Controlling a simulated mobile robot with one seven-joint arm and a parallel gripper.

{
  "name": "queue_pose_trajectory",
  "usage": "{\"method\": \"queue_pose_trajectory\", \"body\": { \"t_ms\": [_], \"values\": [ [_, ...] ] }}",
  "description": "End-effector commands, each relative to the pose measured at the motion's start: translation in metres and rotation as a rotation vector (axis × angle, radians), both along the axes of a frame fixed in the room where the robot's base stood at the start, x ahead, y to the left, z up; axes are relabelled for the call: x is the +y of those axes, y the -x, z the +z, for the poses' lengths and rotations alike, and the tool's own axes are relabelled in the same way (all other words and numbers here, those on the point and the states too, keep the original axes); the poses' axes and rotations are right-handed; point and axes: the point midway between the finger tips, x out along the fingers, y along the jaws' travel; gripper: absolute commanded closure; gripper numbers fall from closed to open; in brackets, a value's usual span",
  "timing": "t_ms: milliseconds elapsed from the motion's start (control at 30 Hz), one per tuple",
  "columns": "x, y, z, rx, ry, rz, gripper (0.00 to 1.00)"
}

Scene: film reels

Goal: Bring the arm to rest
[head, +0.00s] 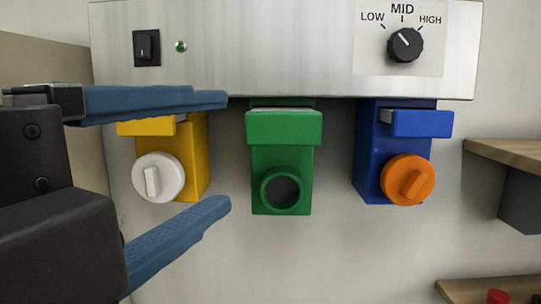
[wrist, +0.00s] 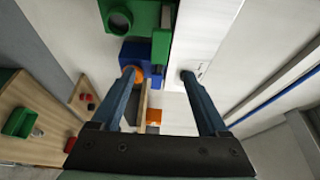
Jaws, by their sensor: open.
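My gripper (head: 228,151) has long blue fingers, spread wide apart with nothing between them. It reaches in from the left in the head view, its upper finger partly in front of the yellow unit (head: 194,160). In the wrist view my gripper (wrist: 158,77) is also open and empty, its fingers pointing toward the wall fixtures. The yellow unit carries a white knob (head: 158,177). The green unit (head: 282,150) beside it has an open round hole and no knob. The blue unit (head: 370,155) carries an orange knob (head: 408,180).
A metal panel (head: 270,60) above has a black switch (head: 146,48), a green lamp (head: 181,46) and a black dial (head: 405,44) pointing up-left. Wooden shelves (head: 510,151) stand at right. The wrist view shows a green container (wrist: 20,120) and small red objects (wrist: 89,99) on shelves.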

Motion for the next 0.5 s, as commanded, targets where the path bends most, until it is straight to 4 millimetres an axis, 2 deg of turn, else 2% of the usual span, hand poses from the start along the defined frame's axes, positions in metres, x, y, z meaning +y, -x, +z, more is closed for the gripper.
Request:
{"method": "queue_pose_trajectory", "body": {
  "t_ms": [167,267,367,500],
  "values": [
    [0.0,0.0,0.0,0.0,0.0,0.0,0.22],
    [-0.006,-0.01,-0.002,-0.013,0.126,-0.001,0.22],
    [-0.013,-0.027,-0.001,-0.046,0.389,-0.002,0.22],
    [-0.023,-0.046,-0.003,-0.12,0.85,-0.037,0.22]
  ]
}}
